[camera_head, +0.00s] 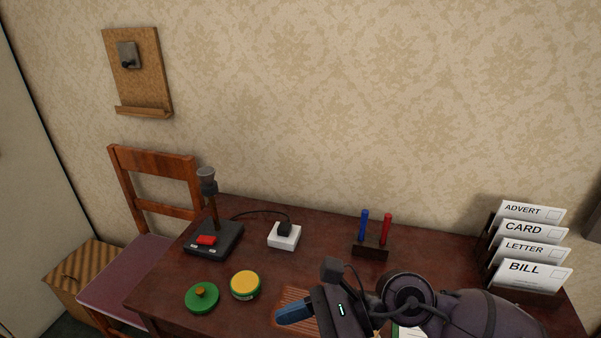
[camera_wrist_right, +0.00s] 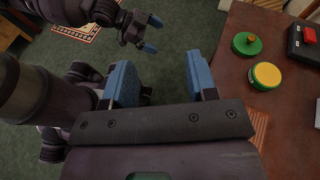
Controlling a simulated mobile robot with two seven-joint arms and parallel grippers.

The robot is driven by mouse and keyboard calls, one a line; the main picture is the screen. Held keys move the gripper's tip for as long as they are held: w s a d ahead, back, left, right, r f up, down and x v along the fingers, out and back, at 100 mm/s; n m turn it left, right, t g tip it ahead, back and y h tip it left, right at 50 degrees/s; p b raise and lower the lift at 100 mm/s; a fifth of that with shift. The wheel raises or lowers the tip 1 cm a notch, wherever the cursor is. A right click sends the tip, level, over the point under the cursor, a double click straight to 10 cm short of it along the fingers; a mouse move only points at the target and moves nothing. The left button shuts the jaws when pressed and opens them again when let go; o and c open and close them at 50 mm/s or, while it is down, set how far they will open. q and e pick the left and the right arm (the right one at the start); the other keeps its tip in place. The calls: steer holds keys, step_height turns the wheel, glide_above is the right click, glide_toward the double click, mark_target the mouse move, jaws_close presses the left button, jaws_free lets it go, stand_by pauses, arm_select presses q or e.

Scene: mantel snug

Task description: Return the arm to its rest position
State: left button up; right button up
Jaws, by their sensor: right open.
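My right arm comes in from the right in the head view, over the front of the brown desk (camera_head: 330,239). Its gripper (camera_head: 294,315) shows one blue finger there. In the right wrist view my right gripper (camera_wrist_right: 160,66) is open, its two blue fingers wide apart with nothing between them but the green floor. My left gripper (camera_wrist_right: 152,34) shows at the top of the right wrist view, with its blue fingertips apart and empty over the floor. My left arm is not seen in the head view.
On the desk are a green lid (camera_head: 202,298), a yellow-topped green tin (camera_head: 245,285), a black-based device (camera_head: 214,239), a white socket block (camera_head: 284,237), a pen holder (camera_head: 370,250) and a letter rack (camera_head: 525,291). A chair (camera_head: 155,184) stands at the left.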

steer(key=w+d+r+m+t+y, duration=0.2)
steer(key=r+m+t, duration=0.2)
steer(key=m+t, duration=0.45)
steer(key=w+d+r+m+t+y, duration=0.35)
steer(key=m+t, duration=0.25)
steer(key=m, duration=0.5)
steer(key=w+d+f+m+t+h, duration=0.1)
steer(key=d+f+m+t+h, duration=0.25)
steer(key=d+m+h, duration=0.5)
steer(key=d+f+m+t+h, duration=0.4)
steer(key=m+h, duration=0.5)
steer(key=m, duration=0.5)
steer(key=s+d+f+m+g+h, duration=0.4)
steer(key=s+d+f+m+g, duration=0.5)
steer(key=f, duration=0.3)
steer(key=s+d+f+m+g+y, duration=0.1)
steer(key=s+f+m+g, duration=0.25)
steer(key=s, duration=0.45)
steer(key=s+d+f+m+g, duration=0.1)
steer(key=s+f+m+g, duration=0.1)
steer(key=s+g, duration=0.4)
steer(key=w+f+t+p, duration=0.1)
steer(key=w+f+t, duration=0.5)
steer(key=t, duration=0.4)
steer(key=shift+w+a+n+y, duration=0.35)
steer(key=shift+w+a+y, duration=0.1)
steer(key=shift+w, duration=0.45)
